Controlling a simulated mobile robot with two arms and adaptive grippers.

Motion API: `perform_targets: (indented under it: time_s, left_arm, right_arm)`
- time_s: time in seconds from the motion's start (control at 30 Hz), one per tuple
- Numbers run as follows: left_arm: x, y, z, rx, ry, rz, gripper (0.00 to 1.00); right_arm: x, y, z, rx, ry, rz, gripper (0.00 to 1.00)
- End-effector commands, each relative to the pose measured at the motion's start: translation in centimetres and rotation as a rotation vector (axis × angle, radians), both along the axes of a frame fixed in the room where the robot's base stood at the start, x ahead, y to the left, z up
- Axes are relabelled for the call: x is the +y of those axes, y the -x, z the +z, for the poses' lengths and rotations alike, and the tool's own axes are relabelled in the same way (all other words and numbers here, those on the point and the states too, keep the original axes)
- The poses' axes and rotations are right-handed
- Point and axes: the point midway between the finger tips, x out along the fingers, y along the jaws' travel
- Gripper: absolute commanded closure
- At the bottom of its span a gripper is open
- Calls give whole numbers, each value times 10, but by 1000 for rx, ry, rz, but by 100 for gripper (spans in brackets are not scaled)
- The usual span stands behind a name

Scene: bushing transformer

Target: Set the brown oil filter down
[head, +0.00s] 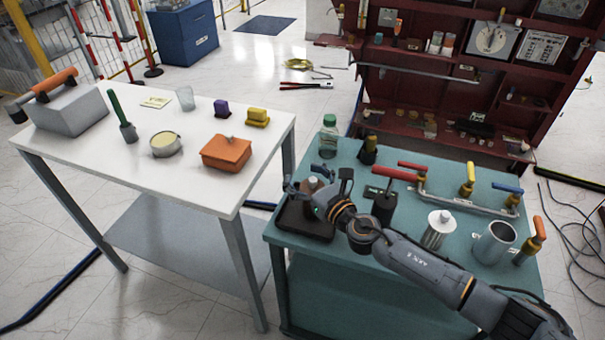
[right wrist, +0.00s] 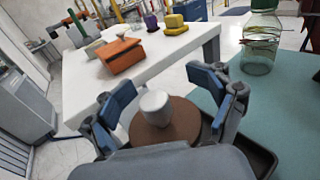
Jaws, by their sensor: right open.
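The brown oil filter (head: 313,184) stands in a dark tray (head: 296,227) at the left end of the teal table. In the right wrist view the brown oil filter (right wrist: 180,124) shows a wide brown body with a pale rounded cap on top. My right gripper (head: 318,188) is at the filter, its fingers spread on either side of it. In the right wrist view the blue-padded fingers of my right gripper (right wrist: 162,100) stand apart, with gaps to the cap. The filter's lower part is hidden by the gripper. My left gripper is not in view.
The teal table (head: 345,268) also holds a green-capped bottle (head: 328,137), a white ribbed filter (head: 438,230), a metal cup (head: 494,243) and colored-handled tools. A white table (head: 190,187) on the left carries an orange box (head: 226,154) and smaller items. A red shelf stands behind.

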Motion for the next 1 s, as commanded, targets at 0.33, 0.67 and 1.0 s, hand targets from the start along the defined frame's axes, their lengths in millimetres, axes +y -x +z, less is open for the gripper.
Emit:
perform_targets:
  time_s: [0.33, 0.67, 1.0]
  left_arm:
    - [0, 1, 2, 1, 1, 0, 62]
    - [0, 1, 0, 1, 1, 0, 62]
    - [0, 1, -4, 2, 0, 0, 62]
  right_arm:
    - [-8, 10, 1, 1, 1, -1, 23]
    - [-49, 67, 2, 2, 1, -1, 23]
    - [-70, 96, 6, -1, -1, 0, 23]
